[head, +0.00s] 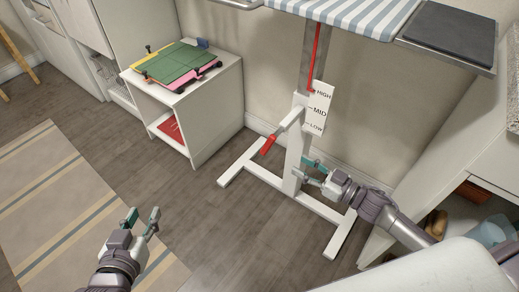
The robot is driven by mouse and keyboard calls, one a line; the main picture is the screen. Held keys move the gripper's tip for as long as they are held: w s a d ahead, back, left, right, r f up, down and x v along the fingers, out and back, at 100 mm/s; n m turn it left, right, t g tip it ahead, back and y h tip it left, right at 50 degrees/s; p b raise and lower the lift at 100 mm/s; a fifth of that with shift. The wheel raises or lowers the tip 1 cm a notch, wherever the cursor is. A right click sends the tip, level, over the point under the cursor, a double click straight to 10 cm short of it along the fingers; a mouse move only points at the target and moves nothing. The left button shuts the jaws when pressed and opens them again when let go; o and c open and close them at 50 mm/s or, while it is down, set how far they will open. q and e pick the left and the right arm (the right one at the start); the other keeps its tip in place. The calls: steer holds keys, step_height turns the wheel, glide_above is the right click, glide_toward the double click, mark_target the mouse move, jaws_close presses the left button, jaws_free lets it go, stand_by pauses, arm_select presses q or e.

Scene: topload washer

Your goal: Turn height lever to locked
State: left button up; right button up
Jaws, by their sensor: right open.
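The height lever is a white bar with a red grip (268,145), fixed to the white post of an ironing board stand. It sticks out from the post and slopes down to the left. A white scale plate (318,112) beside it reads HIGH, MID and LOW, with a red strip on the post ending near HIGH. My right gripper (304,169) is open and empty by the lower post, below and to the right of the red grip, apart from it. I cannot tell whether it touches the post. My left gripper (141,217) is open and empty at lower left.
The striped ironing board (350,14) with a dark pad (450,32) overhangs the post. The stand's white feet (240,163) spread on the floor. A striped rug (50,190) lies front left. White furniture is at right.

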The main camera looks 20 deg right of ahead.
mark_target(266, 146)
steer(key=b+x, duration=0.2)
steer(key=x, duration=1)
steer(key=shift+w+a+b, duration=0.25)
steer(key=shift+w+b, duration=0.05)
steer(key=shift+b, duration=0.1)
steer(key=shift+w+a, duration=0.2)
steer(key=shift+w, duration=0.05)
arm_select(q)
step_height(266, 146, up, 12)
steer(key=w+d+t+h, duration=0.2)
steer(key=t, duration=0.5)
steer(key=shift+d+t, duration=0.2)
steer(key=shift+t, duration=0.2)
arm_select(e)
jaws_close()
arm_select(q)
steer(key=shift+f, duration=0.1)
